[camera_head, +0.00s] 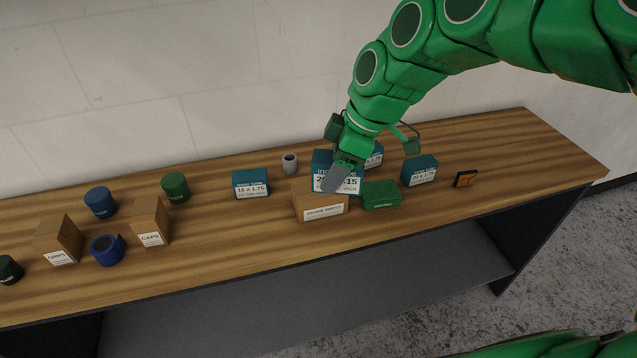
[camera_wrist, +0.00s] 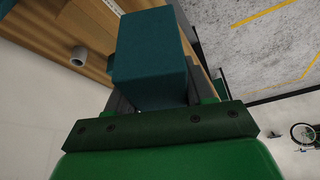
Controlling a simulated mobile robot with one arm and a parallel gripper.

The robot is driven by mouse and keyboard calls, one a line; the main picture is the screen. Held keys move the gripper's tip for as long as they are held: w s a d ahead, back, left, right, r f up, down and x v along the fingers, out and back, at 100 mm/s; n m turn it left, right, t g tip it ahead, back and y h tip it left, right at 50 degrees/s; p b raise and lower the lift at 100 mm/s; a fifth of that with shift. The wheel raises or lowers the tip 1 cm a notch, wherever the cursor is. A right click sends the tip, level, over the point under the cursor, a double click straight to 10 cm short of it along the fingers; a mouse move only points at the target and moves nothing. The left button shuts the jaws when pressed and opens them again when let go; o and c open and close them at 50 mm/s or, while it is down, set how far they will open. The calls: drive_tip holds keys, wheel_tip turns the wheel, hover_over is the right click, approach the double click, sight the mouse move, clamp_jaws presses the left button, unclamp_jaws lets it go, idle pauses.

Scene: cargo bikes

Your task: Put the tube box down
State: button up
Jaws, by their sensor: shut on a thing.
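A tube box (camera_head: 321,160), blue-teal with a white label, is in my gripper (camera_head: 338,176) above the middle of the wooden bench. One grey finger crosses its front and hides part of the label. The box appears just over or behind an open-brown carton (camera_head: 320,207) with a white label; I cannot tell whether they touch. In the wrist view the teal box (camera_wrist: 152,60) fills the space ahead of my gripper (camera_wrist: 160,105), its underside hidden.
Other labelled blue boxes stand left (camera_head: 251,184), behind (camera_head: 374,156) and right (camera_head: 419,170). A green box (camera_head: 381,194) sits close right of the carton. A grey cup (camera_head: 289,163) stands behind.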

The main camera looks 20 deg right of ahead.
drive_tip(key=shift+w+d+f, duration=0.1)
drive_tip(key=shift+w+f, duration=1.5)
drive_tip(key=shift+w, duration=0.7)
drive_tip(key=shift+w+d+f, duration=0.1)
drive_tip(key=shift+w+f, duration=1.5)
drive_tip(key=shift+w, duration=0.65)
drive_tip(key=shift+w+d+f, duration=0.1)
drive_tip(key=shift+w+f, duration=1.5)
drive_tip(key=shift+w, duration=0.7)
drive_tip(key=shift+w+f, duration=0.1)
drive_tip(key=shift+f, duration=1.55)
drive_tip(key=shift+f, duration=0.1)
drive_tip(key=o, duration=1.2)
drive_tip(key=shift+c, duration=0.2)
drive_tip(key=v, duration=1.2)
